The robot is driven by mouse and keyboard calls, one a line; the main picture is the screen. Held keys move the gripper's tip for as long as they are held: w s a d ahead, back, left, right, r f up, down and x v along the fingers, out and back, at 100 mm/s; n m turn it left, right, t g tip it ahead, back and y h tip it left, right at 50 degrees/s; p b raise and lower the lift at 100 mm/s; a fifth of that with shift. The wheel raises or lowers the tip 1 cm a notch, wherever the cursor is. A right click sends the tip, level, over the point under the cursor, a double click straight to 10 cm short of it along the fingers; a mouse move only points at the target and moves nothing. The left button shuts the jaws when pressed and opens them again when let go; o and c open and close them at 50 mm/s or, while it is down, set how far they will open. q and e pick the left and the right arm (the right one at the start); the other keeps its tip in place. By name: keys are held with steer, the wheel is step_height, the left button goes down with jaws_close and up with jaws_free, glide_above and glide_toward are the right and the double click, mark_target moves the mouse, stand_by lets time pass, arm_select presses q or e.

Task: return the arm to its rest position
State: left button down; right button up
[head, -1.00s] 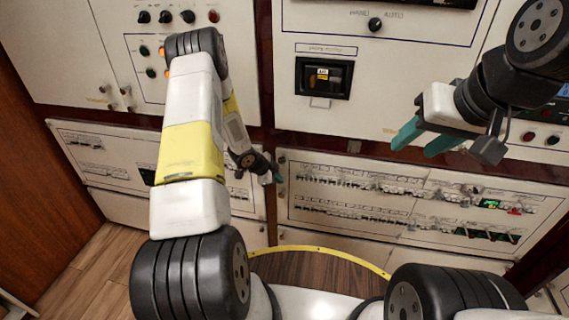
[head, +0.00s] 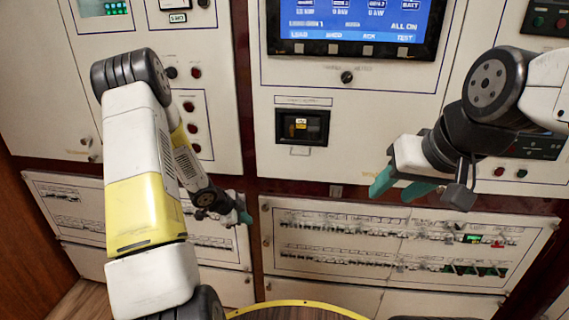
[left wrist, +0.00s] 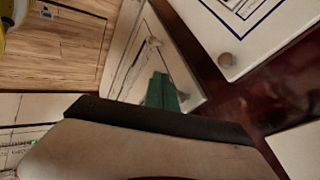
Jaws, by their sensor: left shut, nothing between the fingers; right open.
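My left arm comes in from the left in the head view. Its gripper (head: 243,212) is small and partly hidden behind its own wrist. It is in front of the gap between the two lower breaker panels. The left wrist view shows its teal fingers (left wrist: 162,92) together with nothing between them. My right gripper (head: 396,181) has its teal fingers apart and empty, in front of the wall above the right breaker panel (head: 375,258). It touches nothing that I can see.
The left breaker panel (head: 70,225) is partly hidden by my left arm. A blue display screen (head: 352,22) is at the top, with a knob (head: 347,77) below it. A black recessed switch (head: 302,127) is between my arms. Wooden floor shows at lower left.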

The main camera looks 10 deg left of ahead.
arm_select(q)
steer(key=a+r+n+t+y, duration=0.1)
steer(key=a+r+n+y, duration=0.25)
steer(key=r, duration=1.15)
steer(key=s+r+n+y, duration=0.2)
steer(key=s+r+n, duration=0.4)
steer(key=r, duration=0.5)
steer(key=s+d+r+n+h, duration=0.1)
steer(key=s+d+r+n, duration=0.1)
steer(key=s, duration=0.5)
steer(key=s+d+r+n+h, duration=0.1)
steer(key=s+d+r, duration=0.3)
steer(key=s, duration=0.4)
steer(key=s+d+r+n+h, duration=0.1)
steer(key=s+d+r+n, duration=0.1)
steer(key=s, duration=0.5)
steer(key=d+r, duration=0.1)
steer(key=d, duration=0.1)
steer(key=shift+s+d+n+g, duration=0.3)
steer(key=shift+n, duration=0.05)
steer(key=shift+h, duration=0.25)
arm_select(e)
steer(key=shift+w, duration=0.1)
